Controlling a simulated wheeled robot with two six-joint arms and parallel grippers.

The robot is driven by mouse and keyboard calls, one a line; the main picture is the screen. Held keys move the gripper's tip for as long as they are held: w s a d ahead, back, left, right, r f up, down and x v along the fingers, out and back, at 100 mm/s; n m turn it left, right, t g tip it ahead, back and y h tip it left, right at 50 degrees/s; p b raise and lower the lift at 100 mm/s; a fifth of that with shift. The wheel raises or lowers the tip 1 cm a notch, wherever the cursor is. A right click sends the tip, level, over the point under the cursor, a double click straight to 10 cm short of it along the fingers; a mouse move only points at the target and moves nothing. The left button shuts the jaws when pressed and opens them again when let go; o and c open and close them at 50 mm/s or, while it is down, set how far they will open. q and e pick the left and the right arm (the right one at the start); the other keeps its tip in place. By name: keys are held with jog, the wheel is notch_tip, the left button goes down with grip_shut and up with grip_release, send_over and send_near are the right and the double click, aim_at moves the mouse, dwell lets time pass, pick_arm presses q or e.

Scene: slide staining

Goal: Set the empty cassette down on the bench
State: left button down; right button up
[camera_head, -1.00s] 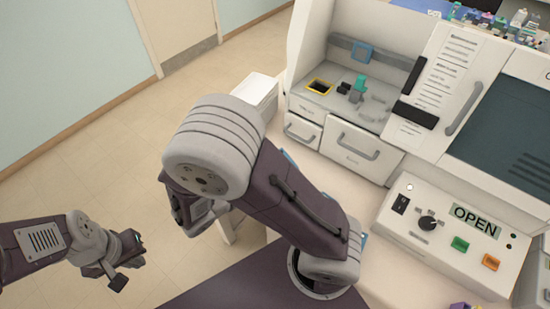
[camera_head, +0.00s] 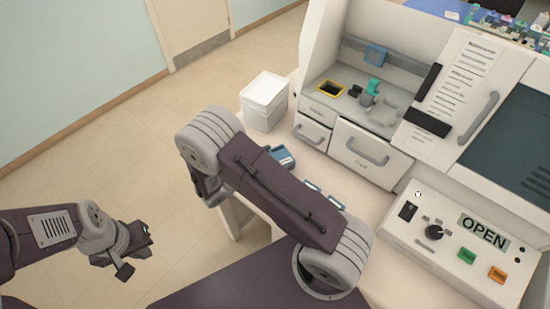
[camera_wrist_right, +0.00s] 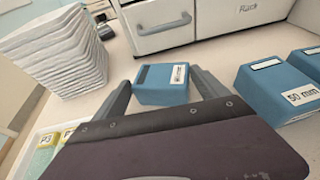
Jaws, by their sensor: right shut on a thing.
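A blue cassette (camera_wrist_right: 162,84) with a white label sits between the two fingers of my right gripper (camera_wrist_right: 164,92), which is shut on it. It also shows in the head view (camera_head: 283,156) beyond my right arm. The cassette is low over the pale bench (camera_wrist_right: 120,62); I cannot tell whether it touches.
Blue boxes, one marked "50 mm" (camera_wrist_right: 280,92), stand right of the held cassette. A white ribbed stack (camera_wrist_right: 58,52) stands to the left. A tray with green and yellow labelled pieces (camera_wrist_right: 45,150) is at lower left. White drawers (camera_head: 366,148) and a control panel (camera_head: 452,240) border the bench.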

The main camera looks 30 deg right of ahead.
jog(key=shift+s+a, duration=0.1)
jog(key=shift+s, duration=0.05)
jog(key=o, duration=1.5)
jog(key=shift+o, duration=0.6)
jog(key=shift+f, duration=0.1)
jog(key=shift+a+r, duration=0.1)
jog(key=shift+r, duration=0.2)
jog(key=b+v, duration=0.2)
jog(key=v, duration=0.9)
jog(key=shift+f, duration=0.1)
jog(key=shift+s+a, duration=0.15)
jog(key=shift+a, duration=0.15)
